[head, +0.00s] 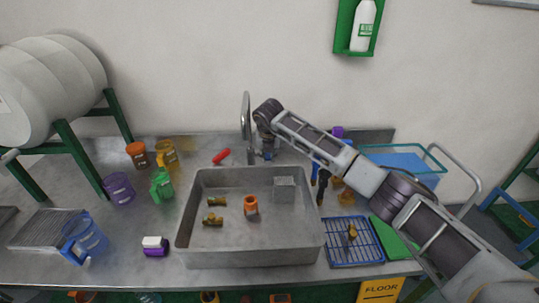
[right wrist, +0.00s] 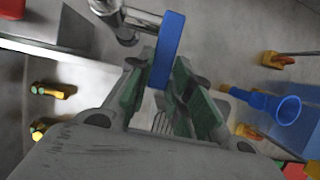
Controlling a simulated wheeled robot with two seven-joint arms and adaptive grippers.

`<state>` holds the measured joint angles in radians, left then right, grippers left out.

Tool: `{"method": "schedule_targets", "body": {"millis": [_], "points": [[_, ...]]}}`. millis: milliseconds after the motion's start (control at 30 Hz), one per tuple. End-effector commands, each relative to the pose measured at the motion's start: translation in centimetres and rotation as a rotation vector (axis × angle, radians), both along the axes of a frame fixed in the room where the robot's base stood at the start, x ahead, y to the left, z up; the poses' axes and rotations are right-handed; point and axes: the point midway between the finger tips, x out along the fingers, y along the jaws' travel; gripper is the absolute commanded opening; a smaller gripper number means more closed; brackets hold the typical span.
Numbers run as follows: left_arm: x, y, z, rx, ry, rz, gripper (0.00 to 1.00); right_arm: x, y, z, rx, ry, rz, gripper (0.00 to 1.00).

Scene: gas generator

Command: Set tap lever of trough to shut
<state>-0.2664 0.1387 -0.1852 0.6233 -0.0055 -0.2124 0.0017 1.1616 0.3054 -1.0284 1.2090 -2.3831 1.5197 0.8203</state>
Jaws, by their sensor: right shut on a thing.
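The trough (head: 250,255) is a grey metal basin standing on the steel counter. Its tap (head: 246,115) has a curved spout rising behind the basin's back rim. In the right wrist view the tap's metal body (right wrist: 122,18) is at the top, with the flat blue tap lever (right wrist: 171,42) beside it. My right gripper (head: 267,152) is beside the tap base, to its right. In the right wrist view its green-padded fingers (right wrist: 168,92) are closed around the lower end of the lever. My left gripper is out of view.
The basin holds brass fittings (head: 213,220), an orange cup (head: 251,205) and a grey block (head: 284,189). A red object (head: 221,156) lies left of the tap. A blue funnel (right wrist: 275,107) is near my right gripper. A blue rack (head: 340,252) stands right of the basin.

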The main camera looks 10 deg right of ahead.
Motion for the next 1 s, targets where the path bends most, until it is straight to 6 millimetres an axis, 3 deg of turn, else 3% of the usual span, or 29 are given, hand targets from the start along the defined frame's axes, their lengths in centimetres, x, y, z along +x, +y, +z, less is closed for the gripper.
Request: {"method": "schedule_targets", "body": {"millis": [133,167,333,533,733,1000], "points": [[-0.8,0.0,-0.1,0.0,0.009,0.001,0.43,0.1,0.0,0.1,0.003,-0.001,-0.002,0.0],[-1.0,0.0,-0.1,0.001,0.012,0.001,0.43,0.0,0.0,0.1,0.003,-0.001,-0.002,0.22],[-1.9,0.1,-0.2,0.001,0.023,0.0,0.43,0.0,0.0,0.1,0.002,-0.001,-0.001,0.43],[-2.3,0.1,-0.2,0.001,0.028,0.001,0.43,0.0,0.0,0.0,0.001,0.0,-0.001,0.43],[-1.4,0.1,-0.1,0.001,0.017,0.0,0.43,0.0,0.0,0.2,0.001,-0.001,-0.001,0.43],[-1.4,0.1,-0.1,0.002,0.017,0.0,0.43,-0.7,0.1,2.1,0.002,-0.002,0.001,0.43]]}}
